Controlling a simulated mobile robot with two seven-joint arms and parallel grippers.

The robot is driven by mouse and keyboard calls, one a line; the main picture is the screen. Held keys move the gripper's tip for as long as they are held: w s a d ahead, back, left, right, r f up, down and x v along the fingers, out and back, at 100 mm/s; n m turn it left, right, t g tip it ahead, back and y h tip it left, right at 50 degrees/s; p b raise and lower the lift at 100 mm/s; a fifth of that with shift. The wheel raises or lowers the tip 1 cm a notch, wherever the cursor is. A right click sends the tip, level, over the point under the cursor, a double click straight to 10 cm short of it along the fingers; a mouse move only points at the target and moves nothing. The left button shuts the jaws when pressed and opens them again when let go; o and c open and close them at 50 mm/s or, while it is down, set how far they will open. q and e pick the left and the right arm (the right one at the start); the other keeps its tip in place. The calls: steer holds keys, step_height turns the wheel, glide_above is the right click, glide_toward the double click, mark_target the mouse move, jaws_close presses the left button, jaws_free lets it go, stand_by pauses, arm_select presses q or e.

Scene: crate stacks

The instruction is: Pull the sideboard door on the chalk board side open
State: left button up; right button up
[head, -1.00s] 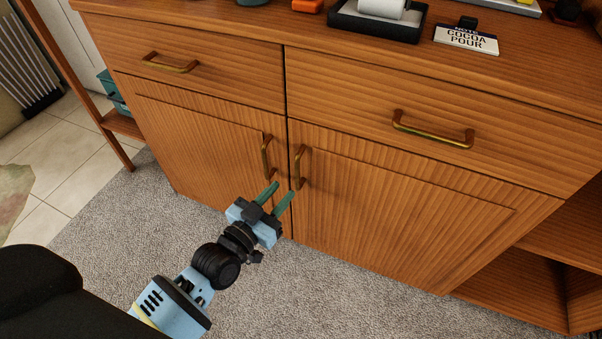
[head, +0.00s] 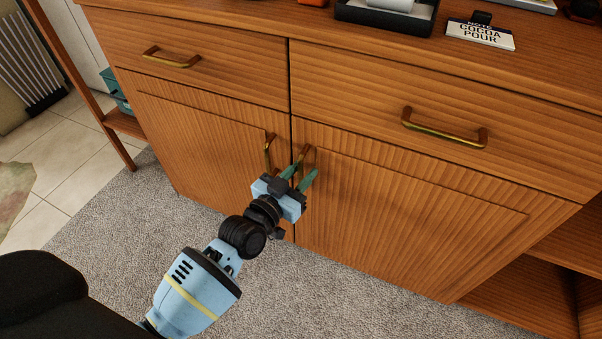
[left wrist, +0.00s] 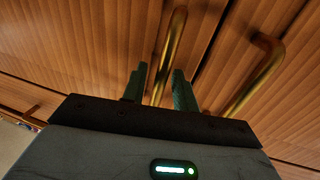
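The wooden sideboard has a left door (head: 205,145) and a right door (head: 410,215), both shut, with upright brass handles beside the centre seam. My left gripper (head: 303,171) is at the right door's handle (head: 305,152), fingers open. In the left wrist view, this handle (left wrist: 174,40) passes between the two green fingers (left wrist: 160,84), with gaps visible. The left door's handle (head: 268,152) is just beside the gripper and also shows in the left wrist view (left wrist: 258,75). I cannot make out a chalk board. My right gripper is out of view.
Two shut drawers with brass handles (head: 445,132) are above the doors. A "COCOA POUR" sign (head: 480,34) and a black tray (head: 385,17) stand on top. Open shelves (head: 535,290) are at the right. Grey carpet (head: 340,290) in front is clear.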

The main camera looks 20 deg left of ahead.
arm_select(q)
jaws_close()
